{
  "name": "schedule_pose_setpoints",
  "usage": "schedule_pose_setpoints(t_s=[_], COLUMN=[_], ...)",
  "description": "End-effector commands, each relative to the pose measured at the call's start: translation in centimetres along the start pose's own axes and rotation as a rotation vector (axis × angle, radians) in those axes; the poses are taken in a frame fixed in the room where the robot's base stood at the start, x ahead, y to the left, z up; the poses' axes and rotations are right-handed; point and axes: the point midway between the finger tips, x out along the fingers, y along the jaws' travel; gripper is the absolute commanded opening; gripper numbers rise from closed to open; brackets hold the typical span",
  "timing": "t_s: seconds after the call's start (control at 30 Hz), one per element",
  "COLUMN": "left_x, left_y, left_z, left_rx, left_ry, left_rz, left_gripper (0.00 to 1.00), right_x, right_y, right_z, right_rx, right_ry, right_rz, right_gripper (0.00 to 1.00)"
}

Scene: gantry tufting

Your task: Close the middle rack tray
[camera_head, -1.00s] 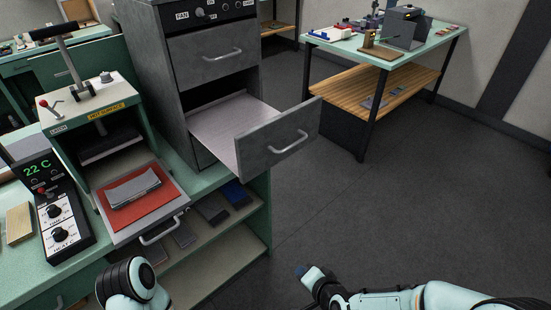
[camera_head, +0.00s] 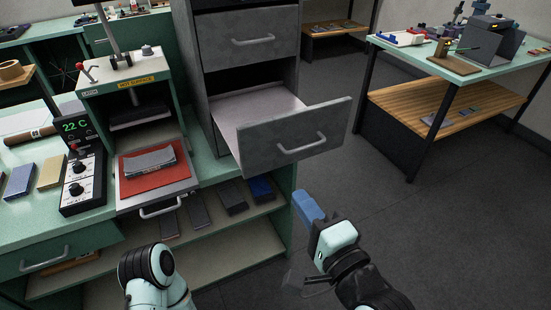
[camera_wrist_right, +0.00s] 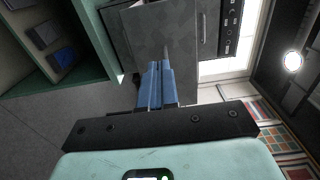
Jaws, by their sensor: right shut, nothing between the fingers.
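The middle rack tray (camera_head: 292,142) is a grey drawer with a bar handle, pulled well out of the grey cabinet (camera_head: 195,95). Its pale inner floor (camera_head: 258,108) shows and looks empty. The drawer above it (camera_head: 246,40) is shut. My right gripper (camera_head: 305,203) has blue fingers, shut and empty. In the head view it is below and in front of the open tray, apart from it. In the right wrist view the fingers (camera_wrist_right: 155,85) point toward a grey drawer front (camera_wrist_right: 160,35). At the lower left only a rounded link of my left arm shows; its gripper is out of view.
The green bench has a heat press with a red pad (camera_head: 150,177) on its pulled-out tray, and a control box (camera_head: 83,180). The shelf under the bench (camera_head: 215,255) holds dark blocks. A side table (camera_head: 460,62) stands at right; the floor between is clear.

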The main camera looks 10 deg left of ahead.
Motion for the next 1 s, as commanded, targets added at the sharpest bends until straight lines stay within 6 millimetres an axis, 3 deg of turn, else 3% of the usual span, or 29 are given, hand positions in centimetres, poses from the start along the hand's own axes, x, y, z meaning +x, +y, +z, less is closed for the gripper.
schedule_pose_setpoints(t_s=[0.4, 0.6, 0.8, 1.0], left_x=[-1.2, -1.7, -1.9, -1.9], left_y=[0.2, 0.3, 0.3, 0.3], left_z=[0.7, 1.0, 1.2, 1.2], left_rx=[-0.002, -0.003, -0.003, -0.003], left_ry=[-0.022, -0.031, -0.036, -0.037], left_rz=[-0.004, -0.006, -0.008, -0.008], left_gripper=[0.43, 0.43, 0.43, 0.43], right_x=[8.2, 11.3, 12.7, 12.8], right_y=[0.0, 0.0, 0.1, 0.1], right_z=[0.1, 0.0, 0.0, -0.1], right_rx=[-0.001, -0.002, -0.002, -0.002], right_ry=[-0.001, 0.0, 0.0, 0.001], right_rz=[0.004, 0.002, 0.002, 0.001], right_gripper=[0.0, 0.0, 0.0, 0.0])
